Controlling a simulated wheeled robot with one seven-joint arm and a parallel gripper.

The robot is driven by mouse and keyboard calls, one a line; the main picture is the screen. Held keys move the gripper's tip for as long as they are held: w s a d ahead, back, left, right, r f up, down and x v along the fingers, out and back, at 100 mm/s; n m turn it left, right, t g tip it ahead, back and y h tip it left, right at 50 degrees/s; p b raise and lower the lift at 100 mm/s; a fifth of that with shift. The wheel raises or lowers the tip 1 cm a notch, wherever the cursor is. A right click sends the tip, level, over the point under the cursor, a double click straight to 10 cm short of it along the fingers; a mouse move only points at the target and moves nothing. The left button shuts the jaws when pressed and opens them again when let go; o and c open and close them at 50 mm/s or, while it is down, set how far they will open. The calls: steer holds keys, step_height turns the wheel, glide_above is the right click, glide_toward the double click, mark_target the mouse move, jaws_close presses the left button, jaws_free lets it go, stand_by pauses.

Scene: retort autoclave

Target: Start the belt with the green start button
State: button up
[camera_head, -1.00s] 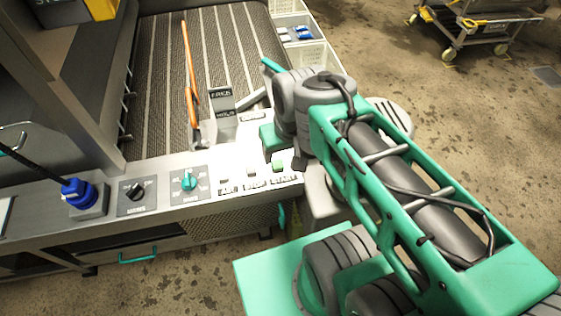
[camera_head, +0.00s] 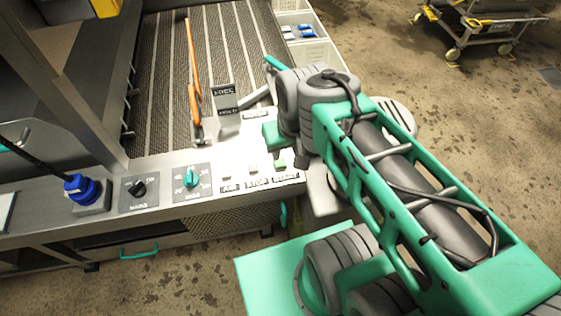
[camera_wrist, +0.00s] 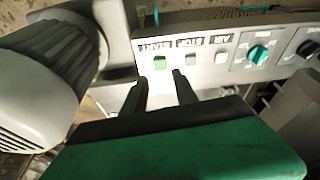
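The green start button (camera_head: 280,164) sits at the right end of the steel control panel (camera_head: 215,168), above a START label. It also shows in the wrist view (camera_wrist: 159,62). The pale stop button (camera_head: 253,168) and air button (camera_head: 227,174) are beside it. In the wrist view my gripper (camera_wrist: 160,76) has its two dark fingers apart with nothing between them. The fingertips point at the panel edge by the start button, which shows just beyond them. Contact cannot be made out. In the head view the fingers are hidden by my arm.
The striped belt (camera_head: 215,50) lies behind the panel, with an orange lever (camera_head: 191,70) and a small sign post (camera_head: 224,97) near it. A teal knob (camera_head: 192,178), a black mains switch (camera_head: 138,188) and a blue connector (camera_head: 80,187) are to the left. A trolley (camera_head: 480,25) stands farther off.

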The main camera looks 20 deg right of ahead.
jaws_close()
stand_by(1.2)
